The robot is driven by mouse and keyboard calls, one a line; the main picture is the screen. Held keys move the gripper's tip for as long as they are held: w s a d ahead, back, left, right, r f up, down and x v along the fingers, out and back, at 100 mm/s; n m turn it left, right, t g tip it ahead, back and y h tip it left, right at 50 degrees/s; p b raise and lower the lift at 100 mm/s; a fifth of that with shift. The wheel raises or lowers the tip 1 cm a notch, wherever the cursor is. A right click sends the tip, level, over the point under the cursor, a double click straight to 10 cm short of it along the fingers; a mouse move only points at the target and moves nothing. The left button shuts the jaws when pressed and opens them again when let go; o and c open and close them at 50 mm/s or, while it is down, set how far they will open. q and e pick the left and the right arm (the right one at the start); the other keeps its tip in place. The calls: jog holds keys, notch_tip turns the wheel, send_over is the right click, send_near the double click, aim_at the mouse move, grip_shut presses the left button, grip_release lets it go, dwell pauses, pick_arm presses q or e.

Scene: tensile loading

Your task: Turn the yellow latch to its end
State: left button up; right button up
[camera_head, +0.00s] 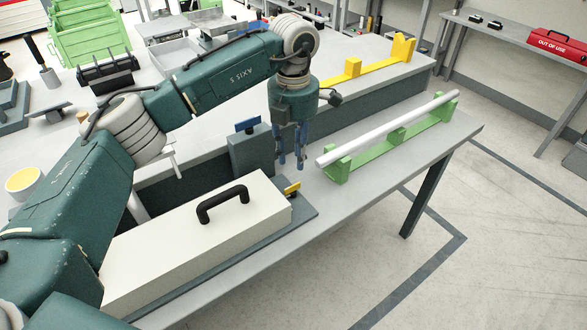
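The yellow latch (292,188) is a small bar at the right end of the white box (190,245) with a black handle (222,204). My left gripper (291,166) points down just above and behind the latch in the picture. Its blue fingers stand apart with nothing seen between them. The gripper looks clear of the latch, but the exact gap is hard to judge. My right gripper is not in view.
A grey block with a blue tab (247,125) stands close left of my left gripper. A white rod (390,130) lies on green supports (337,170) to the right. Yellow brackets (403,48) sit on the raised shelf behind. The bench's front edge is near the latch.

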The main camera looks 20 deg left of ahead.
pick_arm(q)
jog(key=shift+r, duration=1.45)
jog(key=shift+r, duration=0.1)
